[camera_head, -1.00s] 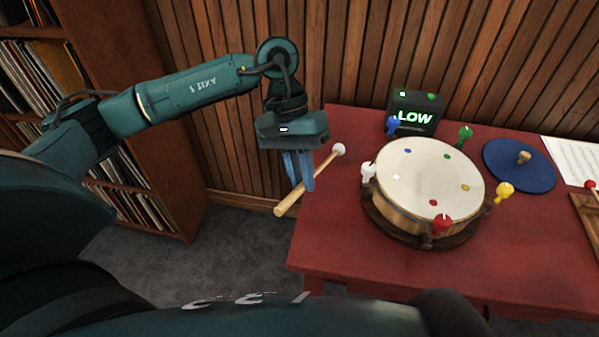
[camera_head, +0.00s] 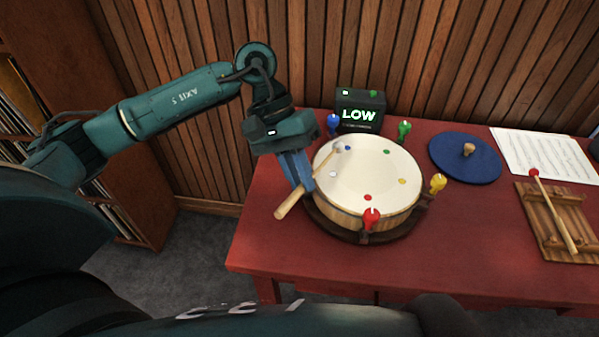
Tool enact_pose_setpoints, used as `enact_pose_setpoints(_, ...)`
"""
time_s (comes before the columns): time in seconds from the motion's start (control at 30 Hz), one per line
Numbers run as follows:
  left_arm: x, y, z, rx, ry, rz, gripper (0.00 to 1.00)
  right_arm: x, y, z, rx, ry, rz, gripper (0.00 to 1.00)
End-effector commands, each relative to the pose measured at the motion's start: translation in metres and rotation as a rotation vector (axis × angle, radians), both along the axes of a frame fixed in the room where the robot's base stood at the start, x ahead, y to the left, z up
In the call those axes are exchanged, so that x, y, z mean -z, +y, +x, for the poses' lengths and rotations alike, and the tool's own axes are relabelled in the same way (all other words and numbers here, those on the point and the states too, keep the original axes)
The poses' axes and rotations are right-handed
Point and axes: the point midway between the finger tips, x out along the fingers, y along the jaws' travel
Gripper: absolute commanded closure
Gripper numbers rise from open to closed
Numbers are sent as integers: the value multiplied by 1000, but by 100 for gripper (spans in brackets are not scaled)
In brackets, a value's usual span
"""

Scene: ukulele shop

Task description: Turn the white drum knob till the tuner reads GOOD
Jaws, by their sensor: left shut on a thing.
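My left gripper (camera_head: 299,187) points down at the left edge of the drum (camera_head: 368,172), shut on a wooden mallet (camera_head: 288,207). The mallet's pale head overlaps the drum's far left skin in the picture; I cannot tell if it touches. The white knob is hidden behind the gripper; a white dot marks the skin on that side. Blue (camera_head: 334,123), green (camera_head: 404,129), yellow (camera_head: 438,183) and red (camera_head: 371,217) knobs stand around the rim. The black tuner (camera_head: 361,111) behind the drum reads LOW in green. My right gripper is not in view.
The drum stands on a red table (camera_head: 480,235). To its right are a round blue lid (camera_head: 450,163) with a wooden handle, a music sheet (camera_head: 545,158), and a wooden rack (camera_head: 532,217) holding a red-tipped mallet (camera_head: 556,210). The front of the table is clear. A wood-panelled wall stands behind.

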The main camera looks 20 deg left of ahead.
Motion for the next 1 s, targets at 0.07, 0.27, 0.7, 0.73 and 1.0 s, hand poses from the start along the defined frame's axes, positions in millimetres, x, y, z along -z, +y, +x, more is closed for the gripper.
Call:
enact_pose_setpoints(0.07, 6, 0, 0, -1, 2, 0, 100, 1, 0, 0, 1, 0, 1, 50)
enact_pose_setpoints(0.27, 27, 0, 0, -2, 3, 1, 100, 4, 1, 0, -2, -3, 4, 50)
enact_pose_setpoints(0.7, 68, 0, 0, 1, -1, 1, 100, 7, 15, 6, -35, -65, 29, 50)
enact_pose_setpoints(0.73, 67, 0, 0, 1, -1, 1, 100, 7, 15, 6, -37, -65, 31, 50)
enact_pose_setpoints(1.0, 66, 0, 0, 0, 0, 1, 100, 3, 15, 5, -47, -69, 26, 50)
